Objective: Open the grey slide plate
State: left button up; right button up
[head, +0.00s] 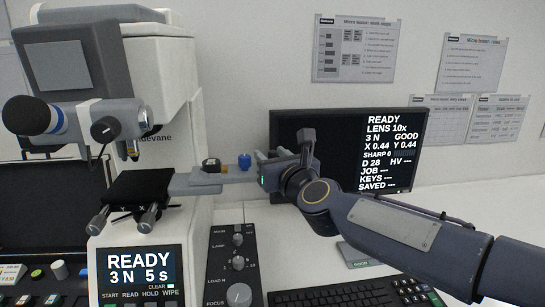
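The grey slide plate (196,183) juts to the right from the black stage (140,187) of the hardness tester, level with it. A small black and brass piece (211,165) and a blue knob (244,161) sit on top of the plate. My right gripper (268,161) is at the plate's right end, just right of the blue knob. Its fingers are small and partly hidden by its own wrist, so I cannot tell whether they grip the plate or only stand beside it. My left gripper is not in view.
The white tester (160,70) with its dark head and lens stands left, above the stage. A control panel with knobs (237,250) and a keyboard (345,295) lie below the plate. A monitor (340,125) stands behind my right arm. Papers hang on the wall.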

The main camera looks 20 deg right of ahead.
jog(key=shift+s, duration=0.1)
jog(key=s, duration=0.7)
jog(key=shift+s+p, duration=0.35)
jog(key=shift+p, duration=0.05)
jog(key=s+a+f+n+g+y+p, duration=0.2)
jog(key=s+f+n+g, duration=0.4)
jog(key=n, duration=1.1)
jog(key=s+a+f+n+g+y+p, duration=0.2)
jog(key=s+f+n+g+p, duration=0.3)
jog(key=s+f+n, duration=0.6)
jog(key=s+n+g, duration=0.1)
jog(key=s+n, duration=0.4)
jog(key=n, duration=0.1)
jog(key=shift+s+f+n, duration=0.2)
jog(key=shift+f+n, duration=0.1)
jog(key=shift+f, duration=0.1)
